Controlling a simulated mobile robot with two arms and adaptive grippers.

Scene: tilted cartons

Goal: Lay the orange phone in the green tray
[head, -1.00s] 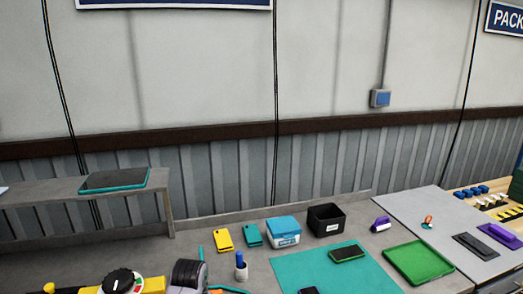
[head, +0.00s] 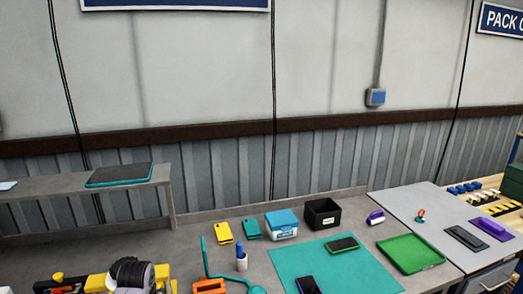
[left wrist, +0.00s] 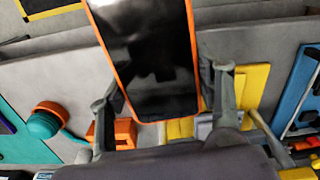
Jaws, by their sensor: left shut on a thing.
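The orange phone (left wrist: 150,45), a dark screen in an orange frame, is in the left wrist view. My left gripper (left wrist: 158,80) is shut on it, one finger at each side edge. The phone's upper end runs out of the picture. I cannot make out the phone or the left gripper in the head view. The green tray (head: 410,254) lies empty at the right of the bench in the head view, beside the teal mat. My right gripper is in neither view.
The teal mat (head: 368,276) bears a green phone (head: 342,244) and a purple phone (head: 308,285). Behind are a black bin (head: 324,214), a blue-lidded box (head: 281,225), and yellow (head: 223,233) and teal (head: 251,229) phones.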

